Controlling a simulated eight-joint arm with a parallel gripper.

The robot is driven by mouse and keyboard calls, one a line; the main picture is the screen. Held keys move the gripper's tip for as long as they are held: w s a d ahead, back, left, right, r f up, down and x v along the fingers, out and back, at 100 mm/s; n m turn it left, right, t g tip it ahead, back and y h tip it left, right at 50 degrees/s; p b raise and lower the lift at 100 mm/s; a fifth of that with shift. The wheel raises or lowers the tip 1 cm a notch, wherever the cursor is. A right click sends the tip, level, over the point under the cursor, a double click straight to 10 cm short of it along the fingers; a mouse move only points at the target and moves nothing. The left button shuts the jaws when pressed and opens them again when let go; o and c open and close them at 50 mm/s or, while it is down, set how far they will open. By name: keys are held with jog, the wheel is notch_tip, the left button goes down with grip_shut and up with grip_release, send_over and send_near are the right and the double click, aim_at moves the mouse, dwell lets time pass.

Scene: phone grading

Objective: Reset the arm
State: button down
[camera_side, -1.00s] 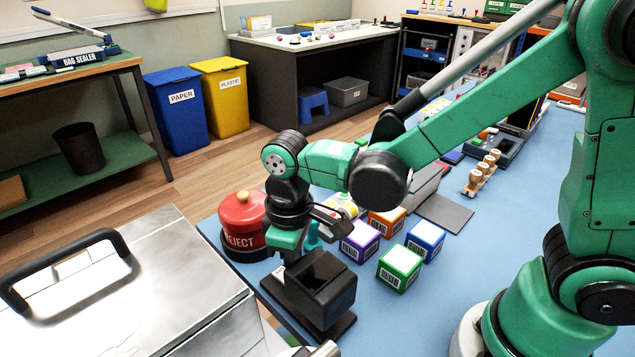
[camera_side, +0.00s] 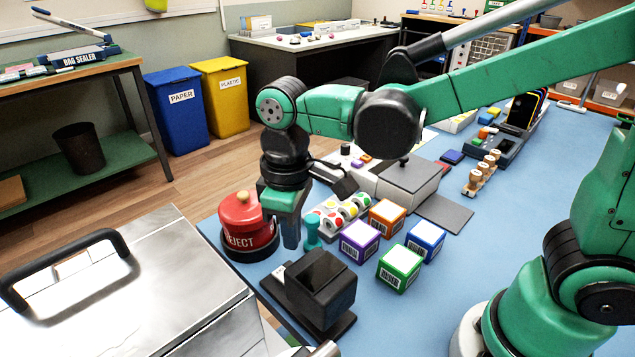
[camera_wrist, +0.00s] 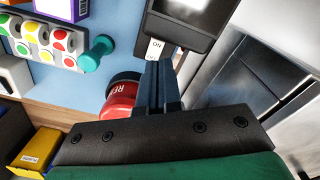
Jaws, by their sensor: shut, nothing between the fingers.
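My gripper (camera_side: 290,238) points down with its fingers together and holds nothing. In the side view it hangs above the blue mat (camera_side: 470,205), between the red REJECT button (camera_side: 246,228) and the black box-shaped device (camera_side: 318,285). In the wrist view the closed dark fingers (camera_wrist: 160,75) lie between the red button (camera_wrist: 119,105) and the black device (camera_wrist: 185,22), which has a white ON label. No phone shows clearly at the fingers.
Orange (camera_side: 387,217), purple (camera_side: 360,241), blue (camera_side: 425,241) and green (camera_side: 400,268) boxes stand right of my gripper. A rack of coloured dot rolls (camera_side: 335,213) and a teal-handled item (camera_side: 311,233) stand close by. A metal case (camera_side: 130,290) fills the lower left.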

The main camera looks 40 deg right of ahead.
jog(key=s+d+r+m+t, duration=0.2)
jog(key=d+m+t, duration=0.4)
jog(key=d, duration=0.5)
jog(key=shift+r+t, duration=0.45)
jog(key=shift+t, duration=0.15)
jog(key=shift+w, duration=0.1)
jog(key=w+a+f+n+g, duration=0.3)
jog(key=a+n+g, duration=0.35)
jog(key=a, duration=0.45)
jog(key=shift+m+g, duration=0.25)
jog(key=shift+g, duration=0.1)
jog(key=shift+w+f, duration=0.15)
jog(key=shift+f, duration=3.1)
jog(key=shift+f, duration=1.1)
jog(key=shift+r, duration=3.5)
